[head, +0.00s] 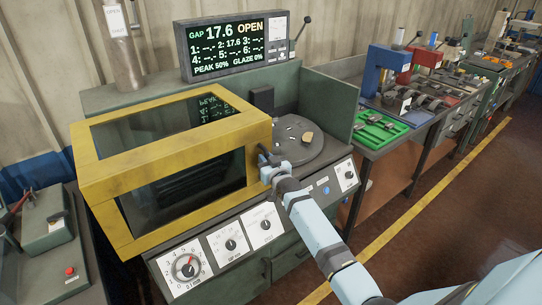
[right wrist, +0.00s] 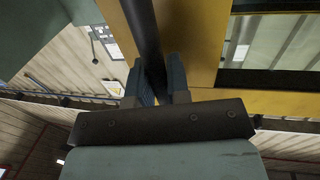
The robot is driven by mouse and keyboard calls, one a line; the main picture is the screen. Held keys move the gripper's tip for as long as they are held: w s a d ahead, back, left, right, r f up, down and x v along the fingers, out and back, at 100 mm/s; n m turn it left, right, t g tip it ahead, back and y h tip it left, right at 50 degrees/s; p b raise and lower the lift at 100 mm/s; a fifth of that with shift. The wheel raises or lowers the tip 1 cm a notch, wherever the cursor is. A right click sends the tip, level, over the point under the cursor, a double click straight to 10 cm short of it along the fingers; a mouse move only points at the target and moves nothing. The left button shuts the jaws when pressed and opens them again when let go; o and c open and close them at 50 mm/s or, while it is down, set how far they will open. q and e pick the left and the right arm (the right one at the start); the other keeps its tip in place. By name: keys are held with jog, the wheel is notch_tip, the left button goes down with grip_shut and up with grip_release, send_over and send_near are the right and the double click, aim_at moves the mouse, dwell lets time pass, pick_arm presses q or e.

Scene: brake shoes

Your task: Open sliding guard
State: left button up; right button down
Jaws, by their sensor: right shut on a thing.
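The sliding guard (head: 180,115) is a yellow frame with dark see-through panels. It sits over the left part of the green machine; the round grey plate (head: 293,152) to its right is largely uncovered. The guard's dark handle (right wrist: 143,30) is an upright bar at the frame's right end. My right gripper (head: 268,168) is at that end, its arm reaching in from the lower right. In the right wrist view its two fingers (right wrist: 162,82) are shut around the dark handle bar, beside the yellow frame. My left gripper is not in view.
A display (head: 235,45) behind the guard reads GAP 17.6 OPEN. Dials and knobs (head: 230,244) line the machine's front. A small brown piece (head: 308,137) lies on the plate. A bench with a green tray (head: 379,128) stands right; a grey unit (head: 45,222) stands left.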

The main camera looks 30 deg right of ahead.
jog(key=shift+s+a, duration=0.1)
jog(key=shift+a, duration=0.75)
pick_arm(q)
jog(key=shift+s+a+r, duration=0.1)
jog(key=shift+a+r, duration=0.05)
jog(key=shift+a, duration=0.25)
pick_arm(e)
jog(key=shift+f, duration=0.1)
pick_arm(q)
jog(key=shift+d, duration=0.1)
pick_arm(e)
jog(key=c, duration=1.1)
grip_release()
pick_arm(q)
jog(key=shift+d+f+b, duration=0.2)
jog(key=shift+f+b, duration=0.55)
jog(key=shift+b, duration=0.05)
pick_arm(e)
jog(key=s+a, duration=0.1)
jog(key=s, duration=1.2)
jog(key=shift+s+a, duration=0.3)
jog(key=shift+s, duration=0.05)
